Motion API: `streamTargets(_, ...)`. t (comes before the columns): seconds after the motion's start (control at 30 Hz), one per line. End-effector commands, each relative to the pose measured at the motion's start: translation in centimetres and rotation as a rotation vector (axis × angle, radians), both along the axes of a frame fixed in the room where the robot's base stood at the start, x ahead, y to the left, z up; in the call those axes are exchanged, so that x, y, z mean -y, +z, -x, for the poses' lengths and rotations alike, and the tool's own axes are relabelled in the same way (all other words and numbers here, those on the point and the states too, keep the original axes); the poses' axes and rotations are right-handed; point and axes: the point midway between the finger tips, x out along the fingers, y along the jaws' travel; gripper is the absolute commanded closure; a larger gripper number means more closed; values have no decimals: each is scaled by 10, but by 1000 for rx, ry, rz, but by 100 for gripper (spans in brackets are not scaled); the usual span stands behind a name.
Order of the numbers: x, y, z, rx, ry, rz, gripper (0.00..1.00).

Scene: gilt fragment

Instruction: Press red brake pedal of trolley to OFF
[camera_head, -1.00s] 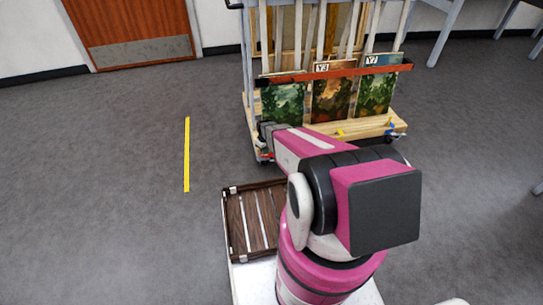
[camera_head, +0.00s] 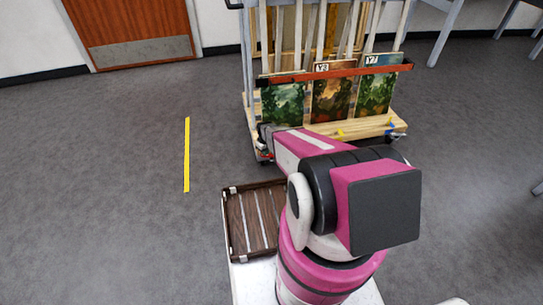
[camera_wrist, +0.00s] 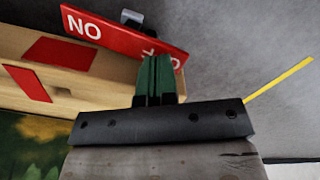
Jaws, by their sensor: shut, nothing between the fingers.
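The trolley (camera_head: 360,128) stands ahead of me with a pale wooden deck and paintings upright on it. In the wrist view its red pedal (camera_wrist: 110,32) is a flat, tilted bar with white letters that read "NO" from this side. More white marks near its right end are partly hidden by my fingers. My gripper (camera_wrist: 157,62) has green fingertips, shut together with nothing between them, overlapping the pedal's right part in the picture. I cannot tell whether they touch it. In the head view my arm hides most of the gripper by the trolley's near left corner.
A brown door (camera_head: 130,30) is at the back left. Table legs (camera_head: 445,35) stand at the back right.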

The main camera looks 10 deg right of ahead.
Motion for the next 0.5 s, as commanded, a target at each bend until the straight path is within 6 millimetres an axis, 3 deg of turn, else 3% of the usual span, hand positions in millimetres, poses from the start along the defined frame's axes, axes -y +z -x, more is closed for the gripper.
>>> streamTargets(0.5,0,-7,0,0,0,0,100)
